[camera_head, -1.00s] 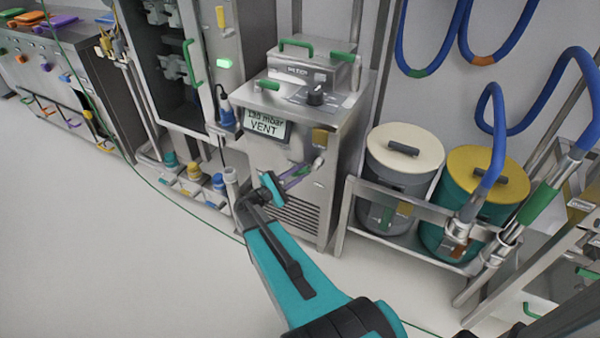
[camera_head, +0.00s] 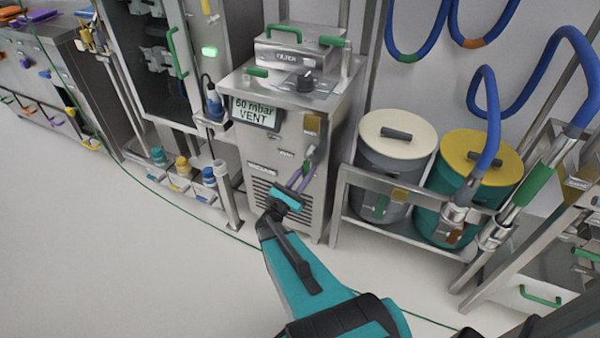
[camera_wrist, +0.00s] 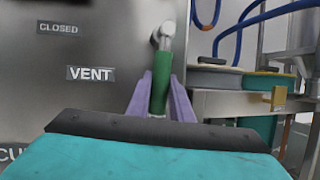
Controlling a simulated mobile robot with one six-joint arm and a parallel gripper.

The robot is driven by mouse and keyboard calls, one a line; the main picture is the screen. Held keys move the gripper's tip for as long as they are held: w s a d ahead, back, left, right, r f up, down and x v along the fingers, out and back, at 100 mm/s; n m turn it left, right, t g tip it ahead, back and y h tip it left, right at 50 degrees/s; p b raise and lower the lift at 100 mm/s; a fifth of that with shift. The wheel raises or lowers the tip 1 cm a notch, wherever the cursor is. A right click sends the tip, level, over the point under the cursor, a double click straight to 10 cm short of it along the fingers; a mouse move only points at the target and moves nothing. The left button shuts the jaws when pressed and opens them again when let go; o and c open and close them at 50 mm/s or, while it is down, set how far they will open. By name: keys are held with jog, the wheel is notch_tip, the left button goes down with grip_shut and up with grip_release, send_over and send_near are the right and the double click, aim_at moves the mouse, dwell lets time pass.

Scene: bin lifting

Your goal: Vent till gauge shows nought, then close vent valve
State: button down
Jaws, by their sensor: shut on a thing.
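The gauge display (camera_head: 256,112) on the front of the steel cabinet (camera_head: 330,130) reads 60 mbar, with VENT below. My gripper (camera_head: 304,176), with purple fingers, is at the valve on the cabinet front, below and right of the display. In the wrist view the fingers are shut on the green valve handle (camera_wrist: 160,82), one on each side. The handle hangs from a metal pivot (camera_wrist: 166,36). A VENT label (camera_wrist: 91,73) and a CLOSED label (camera_wrist: 58,28) are on the panel to its left. In the head view the handle is mostly hidden by the fingers.
A white-lidded drum (camera_head: 397,135) and a yellow-lidded drum (camera_head: 480,160) stand on a rack right of the cabinet. Blue hoses (camera_head: 490,100) hang above them.

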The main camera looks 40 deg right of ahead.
jog(key=shift+s+f+n, duration=0.15)
jog(key=shift+s+n, duration=0.45)
jog(key=shift+t, duration=0.3)
jog(key=c, duration=1.6)
grip_release()
jog(key=shift+w, duration=0.1)
jog(key=shift+a+f, duration=0.1)
jog(key=shift+a, duration=0.35)
jog(key=b+v, duration=0.1)
jog(key=v, duration=1.2)
jog(key=shift+d, duration=0.1)
